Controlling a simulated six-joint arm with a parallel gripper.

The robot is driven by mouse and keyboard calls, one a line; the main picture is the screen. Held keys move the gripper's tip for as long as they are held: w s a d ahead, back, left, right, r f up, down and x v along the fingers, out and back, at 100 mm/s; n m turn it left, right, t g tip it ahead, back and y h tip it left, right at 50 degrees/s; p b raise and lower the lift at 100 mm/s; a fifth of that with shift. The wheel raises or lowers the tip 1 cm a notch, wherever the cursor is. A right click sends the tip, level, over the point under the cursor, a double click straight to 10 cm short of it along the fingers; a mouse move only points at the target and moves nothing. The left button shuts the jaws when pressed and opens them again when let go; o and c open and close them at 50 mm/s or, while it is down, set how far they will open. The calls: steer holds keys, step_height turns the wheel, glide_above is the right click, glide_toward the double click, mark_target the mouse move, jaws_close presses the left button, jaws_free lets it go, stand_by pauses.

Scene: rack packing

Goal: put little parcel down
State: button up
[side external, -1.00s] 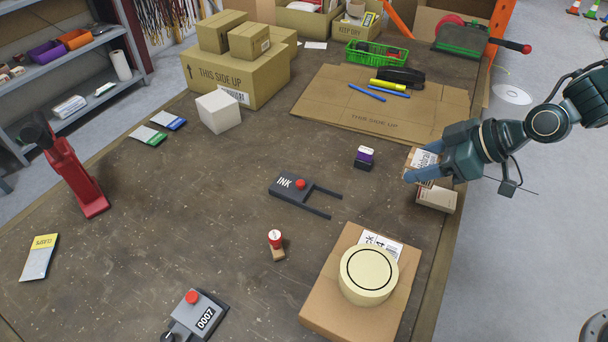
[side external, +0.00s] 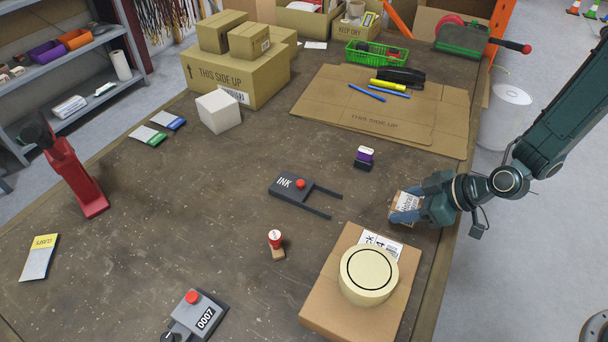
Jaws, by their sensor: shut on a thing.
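The little parcel (side external: 408,201) is a small brown box with a white printed label on top, near the right edge of the table. My gripper (side external: 406,208) is shut on it, with its blue fingers along the sides and the arm reaching in from the right. The parcel looks roughly level and low over the tabletop. I cannot tell if its underside touches the table. The gripper hides its right part.
A larger flat carton (side external: 323,312) with a tape roll (side external: 368,276) on it lies just in front. Flattened cardboard (side external: 320,106) lies behind. Bare table lies left of the parcel.

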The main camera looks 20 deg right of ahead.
mark_target(399, 227)
steer(key=shift+f, duration=0.4)
steer(key=shift+f, duration=0.1)
steer(key=shift+f, duration=1.8)
steer(key=shift+f, duration=0.2)
steer(key=o, duration=1)
steer(key=shift+r, duration=0.1)
steer(key=shift+r, duration=0.15)
steer(key=shift+v, duration=3.75)
